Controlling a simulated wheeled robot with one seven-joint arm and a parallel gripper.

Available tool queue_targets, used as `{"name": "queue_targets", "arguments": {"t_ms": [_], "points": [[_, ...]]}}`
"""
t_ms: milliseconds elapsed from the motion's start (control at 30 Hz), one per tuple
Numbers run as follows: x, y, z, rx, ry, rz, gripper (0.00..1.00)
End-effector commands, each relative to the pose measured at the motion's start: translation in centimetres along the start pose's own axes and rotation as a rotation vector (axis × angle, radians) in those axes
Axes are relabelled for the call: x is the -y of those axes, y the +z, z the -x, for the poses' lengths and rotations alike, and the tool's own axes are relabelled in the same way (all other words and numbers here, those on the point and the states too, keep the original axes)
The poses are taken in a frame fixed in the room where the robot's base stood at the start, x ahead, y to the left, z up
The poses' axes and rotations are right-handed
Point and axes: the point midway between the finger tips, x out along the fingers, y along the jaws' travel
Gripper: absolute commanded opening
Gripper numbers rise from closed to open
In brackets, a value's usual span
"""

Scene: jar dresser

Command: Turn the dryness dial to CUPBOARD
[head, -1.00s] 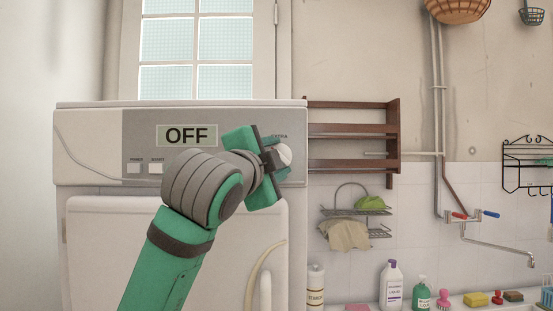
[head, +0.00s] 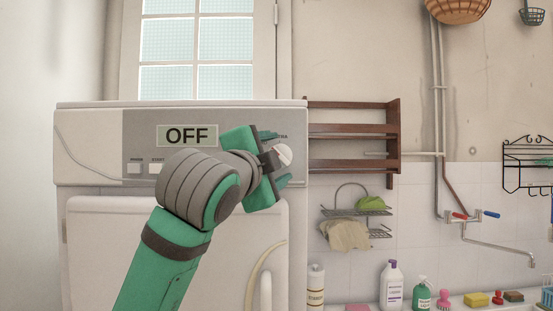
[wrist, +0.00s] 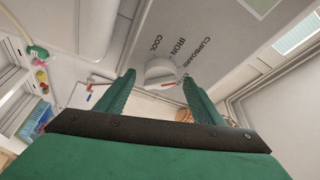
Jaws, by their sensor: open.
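The dryness dial is a white round knob (wrist: 160,70) on the grey panel, with a small red mark on its lower edge in the wrist view. The printed words COOL, IRON and CUPBOARD arc around it there. The knob also shows in the head view (head: 284,154), partly hidden by my gripper. My gripper (wrist: 159,80) is open, its two green fingers apart on either side of the knob, with visible gaps. It also shows in the head view (head: 277,158). The machine's display (head: 187,136) reads OFF.
Push buttons (head: 145,168) sit below the display. A brown wooden rack (head: 352,135) hangs on the wall just right of the machine. Bottles (head: 393,285) stand on the counter at lower right. The space in front of the panel is otherwise clear.

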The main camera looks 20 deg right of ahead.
Motion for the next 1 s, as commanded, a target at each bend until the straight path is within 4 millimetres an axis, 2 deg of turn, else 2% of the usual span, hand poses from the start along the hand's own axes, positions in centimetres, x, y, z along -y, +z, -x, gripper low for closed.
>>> {"name": "queue_targets", "arguments": {"t_ms": [300, 500, 700, 1000], "points": [[0.0, 0.1, 5.7, 0.001, -0.001, -0.001, 0.61], [0.0, 0.1, 8.7, 0.001, -0.001, -0.001, 0.61], [0.0, 0.1, 9.9, 0.001, 0.000, 0.000, 0.61], [0.0, 0.1, 10.0, 0.001, 0.001, 0.000, 0.61]]}}
